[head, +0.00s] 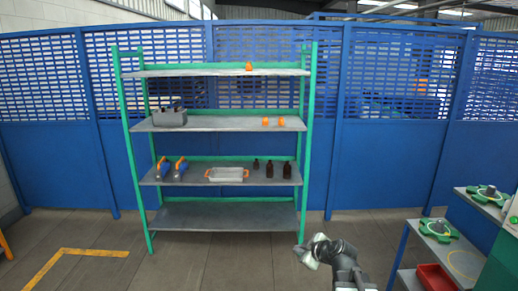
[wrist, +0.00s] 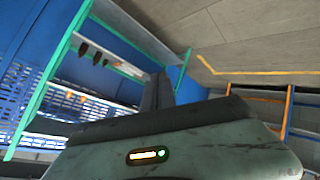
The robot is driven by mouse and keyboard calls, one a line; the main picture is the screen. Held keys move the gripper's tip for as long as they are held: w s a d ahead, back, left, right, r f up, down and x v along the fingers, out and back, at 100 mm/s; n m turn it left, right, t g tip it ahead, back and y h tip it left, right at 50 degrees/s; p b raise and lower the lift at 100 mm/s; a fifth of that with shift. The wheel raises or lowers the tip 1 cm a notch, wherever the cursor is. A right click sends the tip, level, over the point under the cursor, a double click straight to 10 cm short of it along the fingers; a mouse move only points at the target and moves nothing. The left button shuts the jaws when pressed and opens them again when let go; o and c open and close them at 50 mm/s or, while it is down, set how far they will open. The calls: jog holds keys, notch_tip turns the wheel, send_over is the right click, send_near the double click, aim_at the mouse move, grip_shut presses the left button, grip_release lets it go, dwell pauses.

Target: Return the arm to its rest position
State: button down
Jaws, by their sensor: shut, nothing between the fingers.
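My arm shows at the bottom of the head view, right of centre, in front of the shelf rack's lower right corner. My gripper (head: 301,252) is at its end, low over the floor and pointing left. In the wrist view the fingers of my gripper (wrist: 159,92) are together, with nothing between them. Dark bottle shapes (wrist: 90,52) also show tilted in the wrist view.
The green-framed rack (head: 225,122) stands against a blue fence (head: 385,160). It holds a grey bin (head: 170,118), orange pieces, two blue-orange tools and a tray (head: 227,174). A workbench with a red bin (head: 436,277) is at right. The floor (head: 190,265) at left is clear.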

jog(key=s+a+f+m+g+h, duration=0.25)
jog(key=s+a+f+g, duration=0.4)
jog(key=s, duration=0.35)
jog(key=s+d+f+m+g+h, duration=0.2)
jog(key=s+d+f+m+g, duration=0.1)
jog(key=s+d+m, duration=0.4)
jog(key=s+m, duration=0.1)
jog(key=m, duration=0.2)
jog(key=shift+s+d+f, duration=0.15)
jog(key=shift+s+d, duration=0.15)
jog(key=shift+d, duration=0.05)
